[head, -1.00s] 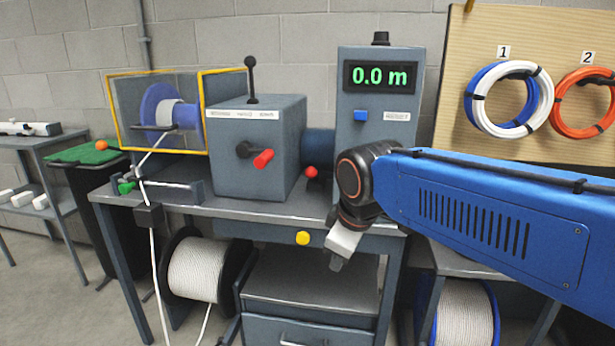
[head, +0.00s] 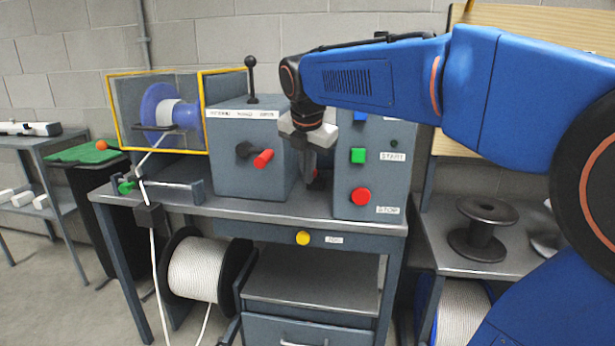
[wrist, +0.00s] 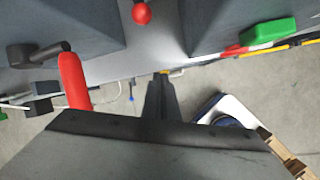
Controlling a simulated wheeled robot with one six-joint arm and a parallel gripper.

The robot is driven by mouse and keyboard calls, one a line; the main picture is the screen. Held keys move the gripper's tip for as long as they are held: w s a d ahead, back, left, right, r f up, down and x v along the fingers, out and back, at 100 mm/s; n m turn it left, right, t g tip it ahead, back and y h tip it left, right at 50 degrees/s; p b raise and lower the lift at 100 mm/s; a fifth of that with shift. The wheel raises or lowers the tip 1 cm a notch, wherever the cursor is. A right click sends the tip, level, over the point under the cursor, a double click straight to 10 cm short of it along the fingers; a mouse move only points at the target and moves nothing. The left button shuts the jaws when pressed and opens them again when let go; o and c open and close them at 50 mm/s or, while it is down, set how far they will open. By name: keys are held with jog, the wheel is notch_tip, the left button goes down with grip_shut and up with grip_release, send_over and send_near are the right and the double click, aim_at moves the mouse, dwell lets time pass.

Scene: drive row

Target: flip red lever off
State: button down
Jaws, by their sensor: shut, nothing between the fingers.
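The red-handled lever (head: 263,158) sticks out from the front of the grey gearbox (head: 240,175); its red grip (wrist: 74,82) shows at left in the wrist view. A small red ball knob (wrist: 141,12) shows at the top of the wrist view, by the tabletop between two grey housings. In the head view it is mostly hidden by my gripper. Which of the two is the task's lever I cannot tell. My gripper (head: 312,170) is shut and empty, pointing down beside the gearbox's right side. Its fingertips (wrist: 161,76) look apart from both red parts in the wrist view.
A control cabinet stands just right of my gripper, with a green START button (head: 358,155) and a red STOP button (head: 361,196). A black ball-topped lever (head: 251,75) rises from the gearbox. A yellow button (head: 303,238) sits on the bench front.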

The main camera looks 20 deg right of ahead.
jog(key=shift+w+d+r+n, duration=0.1)
jog(key=shift+w+r+n, duration=0.15)
jog(key=shift+w+n, duration=0.35)
jog(key=shift+w+r+n, duration=0.25)
jog(key=shift+w+n, duration=0.2)
jog(key=shift+w, duration=0.2)
jog(key=shift+w+d+r+n, duration=0.1)
jog(key=shift+w+r+n, duration=0.15)
jog(key=shift+w+n, duration=0.35)
jog(key=x, duration=1)
jog(key=shift+f, duration=0.1)
jog(key=shift+w+d+r, duration=0.7)
jog(key=shift+d+r, duration=0.15)
jog(key=shift+r, duration=0.15)
jog(key=shift+w+d+r, duration=0.25)
jog(key=shift+w+r, duration=0.05)
jog(key=shift+r, duration=0.05)
jog(key=shift+r, duration=0.1)
